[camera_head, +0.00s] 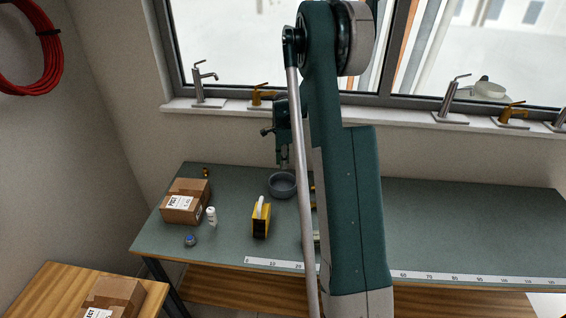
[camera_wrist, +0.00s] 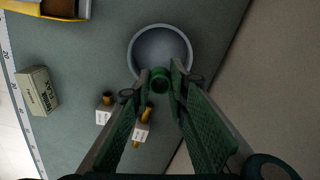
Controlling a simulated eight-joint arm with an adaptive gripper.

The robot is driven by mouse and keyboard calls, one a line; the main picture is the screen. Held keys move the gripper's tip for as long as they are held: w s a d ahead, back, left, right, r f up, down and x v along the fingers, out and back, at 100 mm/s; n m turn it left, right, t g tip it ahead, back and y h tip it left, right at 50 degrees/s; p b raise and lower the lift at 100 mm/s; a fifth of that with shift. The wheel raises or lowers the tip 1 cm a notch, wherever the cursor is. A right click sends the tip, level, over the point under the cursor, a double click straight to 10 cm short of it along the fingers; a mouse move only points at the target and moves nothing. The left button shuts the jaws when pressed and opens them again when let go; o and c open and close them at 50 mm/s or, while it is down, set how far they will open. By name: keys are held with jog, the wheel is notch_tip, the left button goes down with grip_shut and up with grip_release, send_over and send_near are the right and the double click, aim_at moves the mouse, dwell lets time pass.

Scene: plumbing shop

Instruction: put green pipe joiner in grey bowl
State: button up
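The grey bowl (camera_head: 282,193) stands on the green-grey bench near its back edge; the bowl also shows in the wrist view (camera_wrist: 138,50). My gripper (camera_wrist: 160,77) is shut on the green pipe joiner (camera_wrist: 160,84), which sits between the fingertips. In the wrist view the joiner overlaps the near rim of the bowl. In the head view my gripper (camera_head: 283,160) points down just above the bowl, and the joiner is too small to make out there. The height of the joiner over the rim is hard to tell.
A cardboard box (camera_head: 184,202), a white bottle (camera_head: 211,216), a blue round item (camera_head: 191,240) and a yellow-black item (camera_head: 261,222) stand left of the bowl. Brass fittings with white tags (camera_wrist: 105,108) and a flax box (camera_wrist: 37,91) lie nearby. The bench's right side is clear.

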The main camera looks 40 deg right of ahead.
jog(key=b, duration=0.2)
send_over(283, 189)
jog(key=shift+w+d+f, duration=0.1)
jog(key=shift+f, duration=5.3)
jog(key=o, duration=0.7)
jog(key=shift+r, duration=0.1)
jog(key=shift+r+p, duration=0.45)
jog(key=shift+r, duration=3)
